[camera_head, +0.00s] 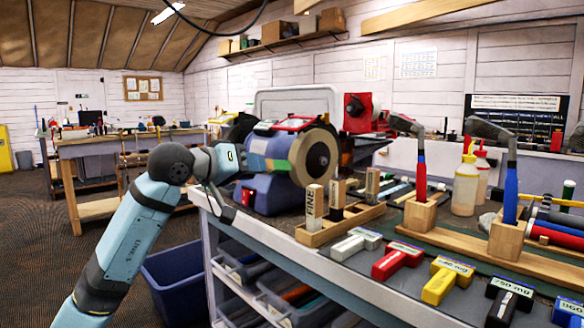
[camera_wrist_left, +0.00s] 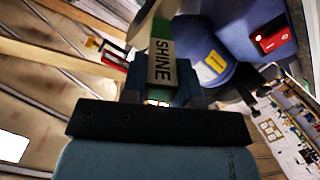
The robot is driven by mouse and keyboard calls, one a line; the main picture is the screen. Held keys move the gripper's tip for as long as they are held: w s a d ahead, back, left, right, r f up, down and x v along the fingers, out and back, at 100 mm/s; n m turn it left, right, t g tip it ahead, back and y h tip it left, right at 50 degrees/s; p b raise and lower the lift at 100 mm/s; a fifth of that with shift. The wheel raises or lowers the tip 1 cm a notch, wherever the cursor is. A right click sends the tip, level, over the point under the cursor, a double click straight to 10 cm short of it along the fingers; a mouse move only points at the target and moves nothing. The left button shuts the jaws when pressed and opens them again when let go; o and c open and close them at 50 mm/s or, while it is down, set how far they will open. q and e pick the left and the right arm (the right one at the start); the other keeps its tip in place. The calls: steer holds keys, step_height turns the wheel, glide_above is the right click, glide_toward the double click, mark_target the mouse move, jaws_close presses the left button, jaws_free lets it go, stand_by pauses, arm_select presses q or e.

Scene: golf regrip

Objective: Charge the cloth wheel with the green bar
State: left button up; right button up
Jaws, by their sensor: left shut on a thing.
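My left gripper (camera_head: 246,160) is at the near side of the bench grinder (camera_head: 281,192). In the left wrist view its fingers (camera_wrist_left: 161,92) are shut on a pale bar (camera_wrist_left: 160,66) marked SHINE, with a green band. In the head view the bar (camera_head: 279,166) shows as a small tan and green patch beside the round cloth wheel (camera_head: 315,158). In the wrist view the bar's far end points at the pale wheel rim (camera_wrist_left: 147,20). Whether they touch I cannot tell. My right gripper is not in view.
A wooden rack (camera_head: 335,226) with several upright bars stands right of the grinder. Coloured hammer-like tools, including a red one (camera_head: 397,260), lie along the bench front. Two club heads in wooden blocks and bottles (camera_head: 466,185) stand farther right. A blue bin (camera_head: 190,284) is below.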

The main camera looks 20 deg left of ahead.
arm_select(q)
steer(key=shift+w+d, duration=0.2)
steer(key=shift+w, duration=0.25)
stand_by(1.2)
steer(key=shift+s+d, duration=0.15)
steer(key=shift+d, duration=0.25)
stand_by(0.5)
steer(key=shift+a+b, duration=0.3)
steer(key=shift+a, duration=0.1)
stand_by(0.5)
steer(key=shift+d, duration=0.4)
stand_by(0.5)
steer(key=shift+s, duration=0.1)
steer(key=shift+f+b+v, duration=0.15)
steer(key=shift+b+v, duration=0.35)
steer(key=shift+v, duration=0.35)
steer(key=shift+f+b+v, duration=0.15)
steer(key=shift+b+v, duration=0.35)
steer(key=shift+v, duration=0.3)
steer(key=shift+s+a, duration=0.15)
